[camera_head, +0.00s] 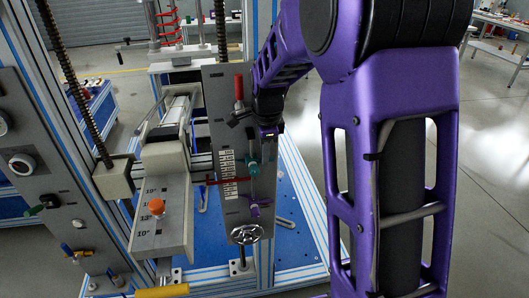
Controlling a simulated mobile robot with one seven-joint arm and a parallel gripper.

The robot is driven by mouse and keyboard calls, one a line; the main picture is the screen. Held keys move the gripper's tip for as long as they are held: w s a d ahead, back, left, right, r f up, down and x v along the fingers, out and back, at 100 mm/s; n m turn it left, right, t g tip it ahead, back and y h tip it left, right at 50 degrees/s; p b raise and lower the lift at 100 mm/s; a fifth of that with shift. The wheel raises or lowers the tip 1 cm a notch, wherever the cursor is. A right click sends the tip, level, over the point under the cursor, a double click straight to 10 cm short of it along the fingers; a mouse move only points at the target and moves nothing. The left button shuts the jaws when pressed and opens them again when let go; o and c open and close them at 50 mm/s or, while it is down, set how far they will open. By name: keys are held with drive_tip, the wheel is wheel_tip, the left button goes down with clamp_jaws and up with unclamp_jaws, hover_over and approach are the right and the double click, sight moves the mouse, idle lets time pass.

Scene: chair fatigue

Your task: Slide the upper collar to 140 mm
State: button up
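A grey upright panel (217,100) stands in the middle of the frame with a white marked scale (229,176) on it. The scale's figures are too small to read. Right of the scale, a teal collar (252,166) sits on a thin vertical rod, above a purple collar (254,208). The teal one is the upper of the two. A red bar (226,181) crosses the scale just below the teal collar's level. My gripper (268,133) is at the end of my purple arm, above and slightly right of the teal collar, apparently apart from it. Its fingers are too small and dark to tell open from shut.
A red-handled lever (239,88) is close to my gripper's left. A handwheel (247,233) sits below the collars. A grey block with an orange knob (157,205) stands left. Blue frame posts (299,200) flank the panel. My arm hides much of the right side.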

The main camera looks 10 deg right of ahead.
drive_tip(key=o, duration=0.5)
drive_tip(key=shift+c, duration=0.2)
drive_tip(key=shift+r, duration=0.15)
drive_tip(key=s+r+p, duration=0.1)
drive_tip(key=s+r, duration=0.2)
drive_tip(key=r, duration=1.3)
drive_tip(key=shift+s+r+p, duration=0.2)
drive_tip(key=shift+r+p, duration=0.15)
drive_tip(key=shift+r, duration=0.05)
drive_tip(key=shift+a, duration=0.15)
